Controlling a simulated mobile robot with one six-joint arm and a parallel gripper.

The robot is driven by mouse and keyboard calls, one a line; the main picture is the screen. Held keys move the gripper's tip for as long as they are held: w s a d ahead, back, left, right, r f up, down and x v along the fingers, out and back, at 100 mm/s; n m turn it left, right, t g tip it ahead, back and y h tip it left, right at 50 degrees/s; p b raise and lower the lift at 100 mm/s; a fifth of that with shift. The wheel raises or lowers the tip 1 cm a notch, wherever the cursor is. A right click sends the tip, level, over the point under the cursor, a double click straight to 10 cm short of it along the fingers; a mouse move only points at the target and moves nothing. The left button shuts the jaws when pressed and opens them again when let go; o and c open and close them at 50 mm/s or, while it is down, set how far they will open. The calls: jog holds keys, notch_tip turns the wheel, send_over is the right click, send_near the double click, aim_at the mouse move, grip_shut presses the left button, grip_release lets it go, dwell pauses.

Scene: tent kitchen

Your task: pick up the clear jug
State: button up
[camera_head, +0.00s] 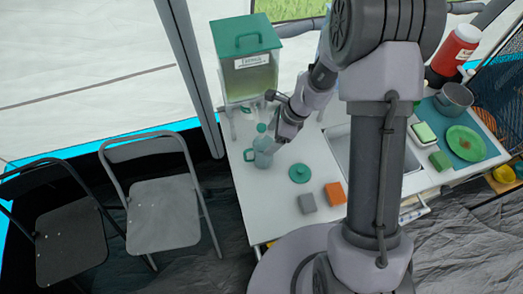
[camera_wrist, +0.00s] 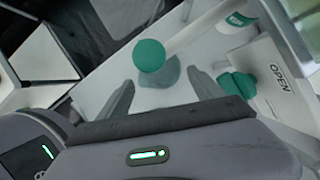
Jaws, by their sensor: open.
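The clear jug (camera_head: 263,158) stands on the white counter near its left edge, with a green handle at its left and a green top. In the wrist view a round green top (camera_wrist: 149,56) over a see-through grey body (camera_wrist: 170,73) appears ahead of and between my fingers; this looks like the jug. My gripper (camera_head: 271,146) is close to the jug's upper right side. In the wrist view my gripper (camera_wrist: 160,78) is open with nothing clamped in it. I cannot tell whether a finger touches the jug.
A large clear container (camera_head: 248,82) with a green lid stands behind. Folding chairs (camera_head: 163,212) stand left.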

aim_at(263, 148)
jog(key=x, duration=0.3)
jog(key=shift+a, duration=0.1)
jog(key=b+x, duration=0.2)
jog(key=x, duration=0.3)
jog(key=shift+f, duration=0.25)
jog(key=shift+r, duration=0.1)
jog(key=shift+c, duration=0.9)
jog(key=c, duration=1.2)
